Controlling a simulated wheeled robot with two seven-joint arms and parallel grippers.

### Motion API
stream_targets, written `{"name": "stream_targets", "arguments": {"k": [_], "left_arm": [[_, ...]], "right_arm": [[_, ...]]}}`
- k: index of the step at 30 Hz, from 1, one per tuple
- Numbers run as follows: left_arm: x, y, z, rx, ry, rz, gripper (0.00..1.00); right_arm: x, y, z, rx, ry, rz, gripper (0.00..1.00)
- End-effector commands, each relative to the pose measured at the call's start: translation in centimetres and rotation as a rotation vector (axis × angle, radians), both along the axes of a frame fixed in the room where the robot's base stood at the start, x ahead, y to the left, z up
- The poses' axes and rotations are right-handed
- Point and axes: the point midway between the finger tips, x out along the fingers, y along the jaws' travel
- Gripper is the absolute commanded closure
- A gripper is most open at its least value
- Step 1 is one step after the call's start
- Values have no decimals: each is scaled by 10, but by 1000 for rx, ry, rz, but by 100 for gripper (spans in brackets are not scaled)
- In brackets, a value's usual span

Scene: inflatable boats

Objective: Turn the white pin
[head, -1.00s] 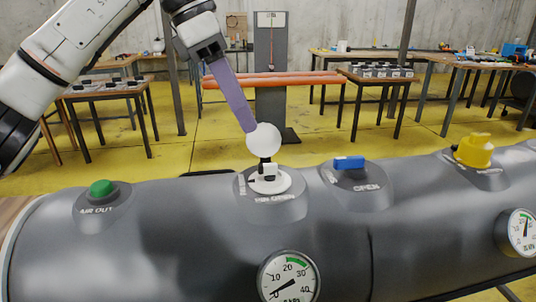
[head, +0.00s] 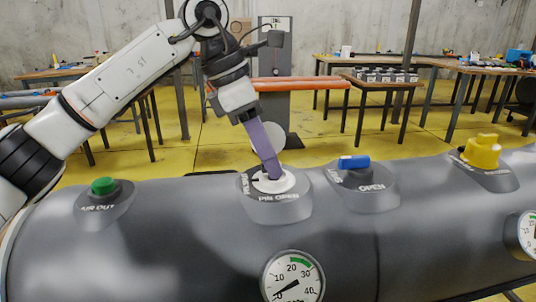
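The white pin's valve shows as a white ring (head: 288,181) on top of the grey inflatable tube, with the lettering PIN OPEN in front of it. A round white disc (head: 271,143) stands upright behind the valve, partly hidden by my finger. My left gripper (head: 270,176) reaches down from the upper left, its purple finger tilted, its tip at the centre of the ring. The pin itself is hidden behind this tip. The fingers overlap in this view, so I cannot see a gap or whether they grip the pin. My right gripper is out of view.
On the grey tube (head: 170,235), a green button (head: 103,186) sits left, a blue lever (head: 354,162) right of the valve and a yellow cap (head: 482,151) far right. A pressure gauge (head: 292,279) is in front. Tables stand behind on yellow floor.

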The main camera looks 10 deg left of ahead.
Motion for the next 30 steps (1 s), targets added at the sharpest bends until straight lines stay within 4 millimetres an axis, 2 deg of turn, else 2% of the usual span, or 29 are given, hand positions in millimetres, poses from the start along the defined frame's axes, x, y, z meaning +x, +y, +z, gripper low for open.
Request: {"name": "stream_targets", "arguments": {"k": [2, 6, 7, 19, 30], "left_arm": [[0, 0, 0, 0, 1, 0, 75], [0, 0, 0, 0, 0, -1, 99], [0, 0, 0, 0, 0, -1, 100], [-1, -1, 0, 0, 0, 47, 100], [-3, -2, -1, 2, -2, 314, 100]], "right_arm": [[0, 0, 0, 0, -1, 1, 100], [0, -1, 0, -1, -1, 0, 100], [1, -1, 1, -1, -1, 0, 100], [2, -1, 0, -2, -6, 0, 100], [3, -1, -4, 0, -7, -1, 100]]}}
